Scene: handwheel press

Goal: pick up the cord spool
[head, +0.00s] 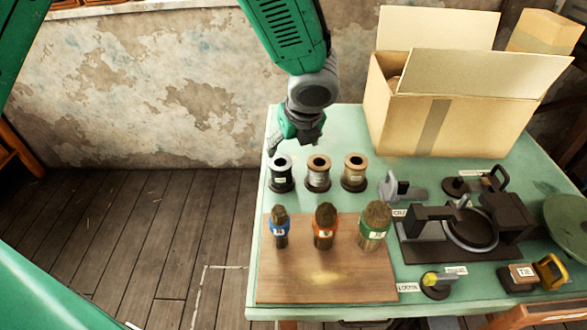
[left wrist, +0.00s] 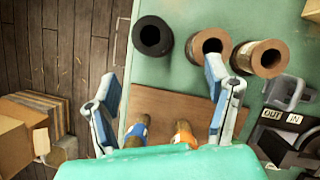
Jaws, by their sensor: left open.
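Three spools stand upright in a row on the green table: a black one (head: 281,175), a grey-brown one (head: 317,174) and a tan one (head: 354,174). Their small labels are too small to read, so I cannot tell which holds cord. In the left wrist view the black spool (left wrist: 152,37), the middle spool (left wrist: 209,46) and the tan spool (left wrist: 262,57) show from above. My left gripper (head: 295,142) is open and empty, above and behind the black and middle spools. Its two spread fingers (left wrist: 162,88) also show in the left wrist view. My right gripper is not seen.
Three bottle-like items, blue (head: 280,228), orange (head: 325,228) and green (head: 375,228), stand on a wooden board (head: 325,285) before the spools. A black press fixture (head: 420,240) is at right. An open cardboard box (head: 480,120) stands behind.

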